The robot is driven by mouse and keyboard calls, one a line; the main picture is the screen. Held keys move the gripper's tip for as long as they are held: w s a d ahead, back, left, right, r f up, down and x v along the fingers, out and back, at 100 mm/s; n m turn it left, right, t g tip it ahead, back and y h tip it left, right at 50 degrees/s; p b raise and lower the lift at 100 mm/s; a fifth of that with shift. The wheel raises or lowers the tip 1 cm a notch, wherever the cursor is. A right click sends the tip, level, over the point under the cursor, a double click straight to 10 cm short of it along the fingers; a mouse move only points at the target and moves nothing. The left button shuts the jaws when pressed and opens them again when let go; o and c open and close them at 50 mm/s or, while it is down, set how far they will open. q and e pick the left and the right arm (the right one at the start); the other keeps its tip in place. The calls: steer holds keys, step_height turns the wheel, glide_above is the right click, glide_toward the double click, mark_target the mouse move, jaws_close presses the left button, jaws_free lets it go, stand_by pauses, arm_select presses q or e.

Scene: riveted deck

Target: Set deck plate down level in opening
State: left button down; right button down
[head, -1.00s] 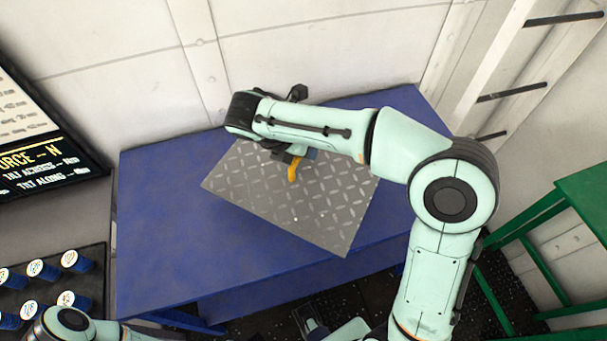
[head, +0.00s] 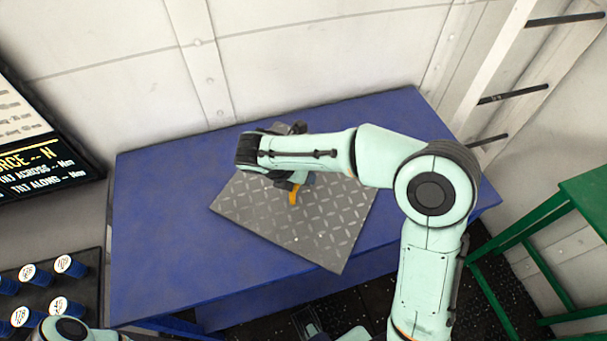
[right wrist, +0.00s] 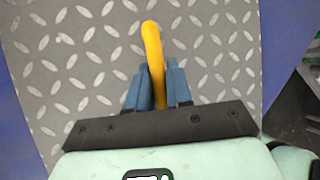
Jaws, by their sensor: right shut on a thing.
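The deck plate (head: 300,228) is a grey diamond-patterned square with a yellow handle (head: 293,198) on its top. It is over the blue table (head: 170,240); I cannot tell whether it touches it or is level. My right gripper (head: 289,186) is shut on the yellow handle. In the right wrist view the blue fingers (right wrist: 160,88) sit on both sides of the handle (right wrist: 152,42), with the plate (right wrist: 80,60) beneath. I see no opening; anything under the plate is hidden.
A dark tray of blue, white-topped cylinders (head: 70,267) and a display board (head: 45,165) are at the left. A green stand (head: 570,220) is at the right, and a ladder (head: 515,95) at the back right. The table is bare left of the plate.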

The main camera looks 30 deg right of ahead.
steer(key=shift+r, duration=0.1)
steer(key=c, duration=1)
jaws_free()
